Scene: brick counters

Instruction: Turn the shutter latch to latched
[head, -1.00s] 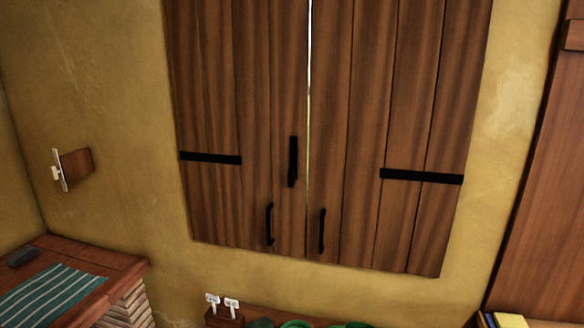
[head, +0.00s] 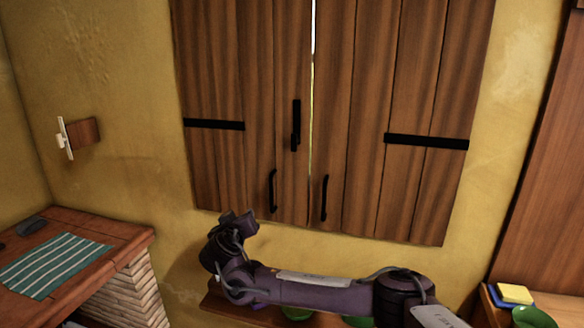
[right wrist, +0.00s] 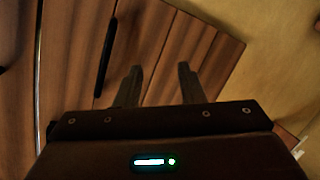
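The shutter latch (head: 296,125) is a black bar standing upright on the left shutter, beside the narrow bright gap between the two wooden shutters. My right gripper (head: 238,222) is below and left of the latch in the head view, near the bottom edge of the left shutter (head: 225,165). In the right wrist view its two fingers (right wrist: 159,72) are spread apart with nothing between them. A black pull handle (right wrist: 106,58) shows there, left of the fingers; I cannot tell which handle it is. My left gripper is not in view.
Two black pull handles (head: 272,191) (head: 324,198) stick out low on the shutters. A brick counter (head: 120,232) with a striped cloth (head: 55,264) is at left. A lower shelf with green dishes (head: 360,320) lies beneath my right arm. A yellow and blue stack (head: 514,294) is at right.

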